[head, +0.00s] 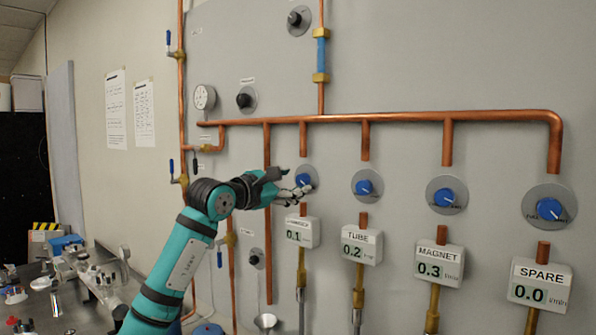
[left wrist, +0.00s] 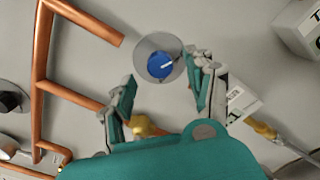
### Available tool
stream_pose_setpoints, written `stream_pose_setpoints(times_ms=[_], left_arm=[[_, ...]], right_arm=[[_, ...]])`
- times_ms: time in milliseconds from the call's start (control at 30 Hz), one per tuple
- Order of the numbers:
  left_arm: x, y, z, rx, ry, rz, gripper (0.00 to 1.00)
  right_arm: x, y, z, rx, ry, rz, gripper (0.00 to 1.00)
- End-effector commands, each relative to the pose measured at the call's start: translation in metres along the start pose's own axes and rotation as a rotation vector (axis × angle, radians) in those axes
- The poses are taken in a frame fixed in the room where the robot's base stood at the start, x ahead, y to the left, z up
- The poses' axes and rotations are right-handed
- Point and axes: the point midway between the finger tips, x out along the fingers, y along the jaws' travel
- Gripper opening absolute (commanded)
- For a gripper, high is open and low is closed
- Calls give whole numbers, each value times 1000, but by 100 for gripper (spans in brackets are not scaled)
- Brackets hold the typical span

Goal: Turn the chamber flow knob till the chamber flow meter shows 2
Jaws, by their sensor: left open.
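The chamber flow knob is a blue knob (head: 303,181) on a round grey plate, at the left end of a row of blue knobs. In the left wrist view the blue knob (left wrist: 160,65) lies ahead, between and beyond the fingertips. The chamber flow meter (head: 298,232) below it reads 0.1; its label is partly hidden by my gripper. My left gripper (head: 291,186) is open at the knob's left edge in the head view; its fingers (left wrist: 163,82) are spread apart in the left wrist view. Contact with the knob cannot be told. My right gripper is not in view.
Tube (head: 362,244), magnet (head: 439,264) and spare (head: 541,284) meters read 0.2, 0.3 and 0.0. Copper pipes (head: 400,117) run above the knobs. A gauge (head: 204,97) and black knobs are on the wall. A cluttered bench (head: 88,312) stands at lower left.

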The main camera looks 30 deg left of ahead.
Motion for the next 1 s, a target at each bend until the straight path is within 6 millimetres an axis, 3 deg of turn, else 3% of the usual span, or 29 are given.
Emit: stream_pose_setpoints(times_ms=[200,567,1000], left_arm=[[26,1,1,-1,-1,-1,55],[31,-1,0,1,-1,0,55],[31,-1,0,0,0,-1,0]], right_arm=[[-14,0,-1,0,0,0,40],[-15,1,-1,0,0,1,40],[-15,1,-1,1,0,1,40]])
